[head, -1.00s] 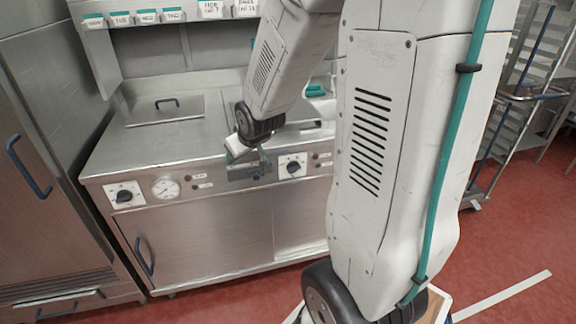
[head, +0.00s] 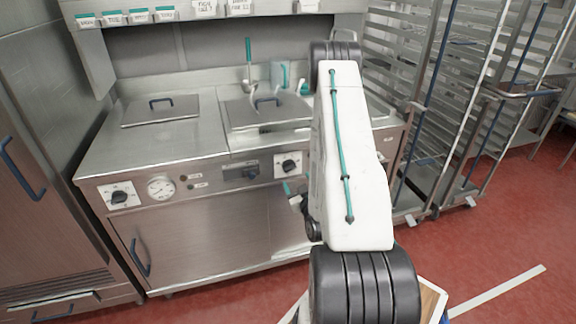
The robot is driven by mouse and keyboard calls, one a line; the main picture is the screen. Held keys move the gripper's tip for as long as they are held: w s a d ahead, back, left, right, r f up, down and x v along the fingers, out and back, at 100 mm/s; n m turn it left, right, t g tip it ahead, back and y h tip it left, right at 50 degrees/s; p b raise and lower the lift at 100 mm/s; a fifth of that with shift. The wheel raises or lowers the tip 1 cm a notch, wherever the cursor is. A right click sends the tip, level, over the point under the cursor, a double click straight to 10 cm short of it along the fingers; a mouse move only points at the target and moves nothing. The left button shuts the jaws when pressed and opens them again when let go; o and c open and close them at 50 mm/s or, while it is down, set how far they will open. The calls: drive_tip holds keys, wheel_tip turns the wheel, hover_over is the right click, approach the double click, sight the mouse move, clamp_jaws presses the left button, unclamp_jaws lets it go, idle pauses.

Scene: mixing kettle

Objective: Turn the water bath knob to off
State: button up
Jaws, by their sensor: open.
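The steel cooking unit has two dark knobs on white plates on its front panel. The left knob (head: 119,197) is beside a round gauge (head: 160,188); the right knob (head: 289,166) is near my arm. Their labels are too small to read, so I cannot tell which one is for the water bath. My gripper (head: 291,193) is open, just below the right knob in the picture and apart from the left knob. A teal tip and a pale part of it show; my arm hides the rest. I see nothing held.
Two lids (head: 161,109) with blue handles cover the unit's top. A dark control box (head: 240,173) sits between the gauge and the right knob. A rack (head: 450,110) stands at right, a steel cabinet (head: 25,210) at left. Red floor (head: 235,294) is clear in front.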

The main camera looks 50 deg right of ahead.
sight(291, 169)
drive_tip(key=shift+x, duration=3.25)
drive_tip(key=shift+d, duration=0.15)
drive_tip(key=shift+w+d, duration=0.2)
drive_tip(key=shift+w, duration=0.2)
